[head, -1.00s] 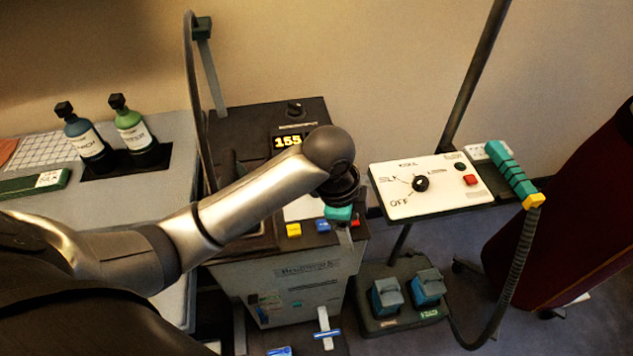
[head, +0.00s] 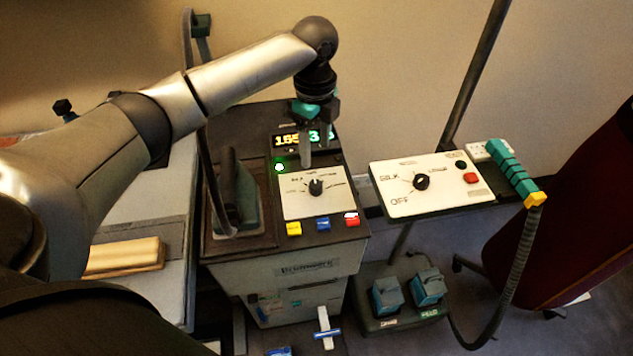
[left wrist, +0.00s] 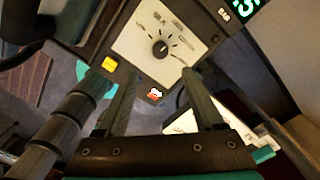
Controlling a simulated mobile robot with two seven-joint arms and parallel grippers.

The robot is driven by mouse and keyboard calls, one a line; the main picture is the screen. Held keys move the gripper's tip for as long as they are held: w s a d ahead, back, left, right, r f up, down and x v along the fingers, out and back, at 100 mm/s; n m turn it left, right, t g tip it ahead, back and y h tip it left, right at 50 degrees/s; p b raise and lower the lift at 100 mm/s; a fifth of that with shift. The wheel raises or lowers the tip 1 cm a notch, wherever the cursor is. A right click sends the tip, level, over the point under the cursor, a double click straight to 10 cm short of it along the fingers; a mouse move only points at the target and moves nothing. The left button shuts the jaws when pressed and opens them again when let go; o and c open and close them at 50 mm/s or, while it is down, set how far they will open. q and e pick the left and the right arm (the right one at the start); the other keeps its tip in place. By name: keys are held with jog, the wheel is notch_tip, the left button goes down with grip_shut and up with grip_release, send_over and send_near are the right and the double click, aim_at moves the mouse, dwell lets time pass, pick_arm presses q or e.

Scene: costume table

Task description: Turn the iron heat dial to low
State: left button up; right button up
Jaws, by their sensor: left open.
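The iron heat dial (head: 316,186) is a black knob on a white panel (head: 297,206) on top of the dark ironing station. My left gripper (head: 319,157) is open and empty, pointing down over the panel's back edge, apart from the dial. Its two fingers also show in the left wrist view (left wrist: 158,80). My right gripper is not in view.
An iron (head: 238,195) stands left of the panel. Yellow (head: 294,229), blue (head: 323,224) and red-white (head: 351,219) buttons line the front. A lit display (head: 288,141) sits behind. A second white panel (head: 400,203) with its own black knob (head: 421,181) stands right.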

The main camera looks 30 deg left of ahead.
aim_at(316, 184)
pick_arm(q)
notch_tip(316, 184, down, 12)
jog(key=shift+r+b, duration=0.2)
jog(key=shift+b, duration=0.75)
jog(key=shift+c, duration=0.2)
jog(key=shift+w, duration=0.1)
grip_shut()
